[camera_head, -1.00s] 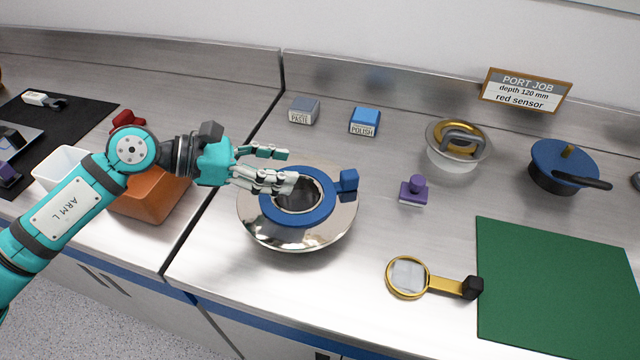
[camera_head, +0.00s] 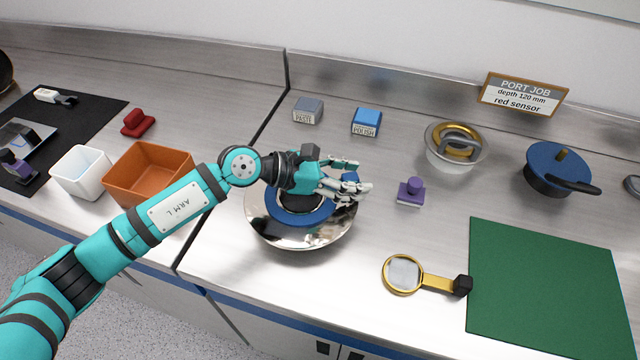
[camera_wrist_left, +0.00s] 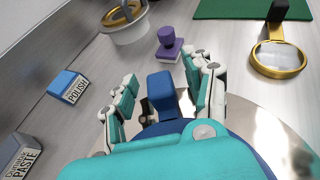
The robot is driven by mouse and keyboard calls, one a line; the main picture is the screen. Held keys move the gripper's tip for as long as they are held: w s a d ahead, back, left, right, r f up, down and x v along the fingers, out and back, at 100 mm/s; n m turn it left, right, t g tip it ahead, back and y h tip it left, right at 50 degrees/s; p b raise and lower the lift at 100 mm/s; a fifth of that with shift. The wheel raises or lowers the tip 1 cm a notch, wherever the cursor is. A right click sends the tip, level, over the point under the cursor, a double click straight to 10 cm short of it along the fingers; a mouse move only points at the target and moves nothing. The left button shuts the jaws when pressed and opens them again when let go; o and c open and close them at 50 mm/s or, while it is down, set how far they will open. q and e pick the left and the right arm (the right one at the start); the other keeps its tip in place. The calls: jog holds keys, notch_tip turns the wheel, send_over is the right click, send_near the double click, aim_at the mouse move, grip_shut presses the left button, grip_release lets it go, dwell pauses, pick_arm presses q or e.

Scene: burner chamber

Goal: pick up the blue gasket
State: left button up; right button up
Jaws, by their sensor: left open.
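The blue gasket (camera_head: 290,214) is a ring lying on a round polished metal flange (camera_head: 300,238), with a blue block tab (camera_head: 349,180) at its right side. My left gripper (camera_head: 354,178) is above the gasket's right part, its fingers around or just above the tab. In the left wrist view the tab (camera_wrist_left: 161,90) stands between the open fingers (camera_wrist_left: 160,95), with a visible gap on each side. My forearm and hand hide the far part of the ring in the head view. My right gripper is not in view.
A purple-handled stamp (camera_head: 411,192) stands right of the flange. A magnifier (camera_head: 405,274) lies in front, beside a green mat (camera_head: 545,290). Paste (camera_head: 308,110) and polish (camera_head: 367,121) boxes stand behind. An orange bin (camera_head: 150,172) and white bin (camera_head: 82,172) are at the left.

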pick_arm(q)
jog(key=shift+a, duration=0.1)
grip_shut()
dwell(0.4)
